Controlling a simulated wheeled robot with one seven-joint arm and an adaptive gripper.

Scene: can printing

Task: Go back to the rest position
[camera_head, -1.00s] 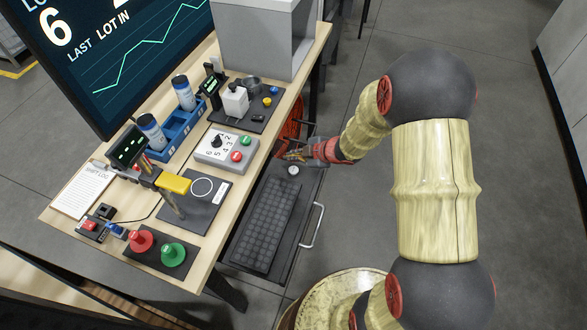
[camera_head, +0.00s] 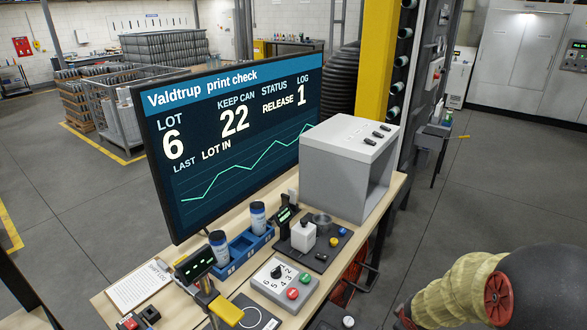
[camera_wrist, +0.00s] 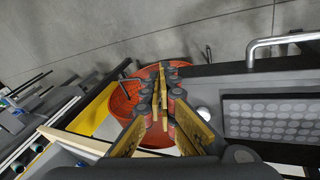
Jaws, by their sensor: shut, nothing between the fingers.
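My gripper (camera_wrist: 161,85) shows in the wrist view with its yellow-padded fingers shut at the tips and nothing between them. The gap between the gripper and the bin cannot be told. In the head view only part of my arm shows at the lower right, and the fingers are out of frame.
The wooden bench (camera_head: 242,291) carries a large screen (camera_head: 240,130), a grey box (camera_head: 335,165), a blue can rack (camera_head: 249,243) and a button box (camera_head: 285,283). A metal drawer handle (camera_wrist: 280,40) is close by. Open floor (camera_head: 470,190) lies right of the bench.

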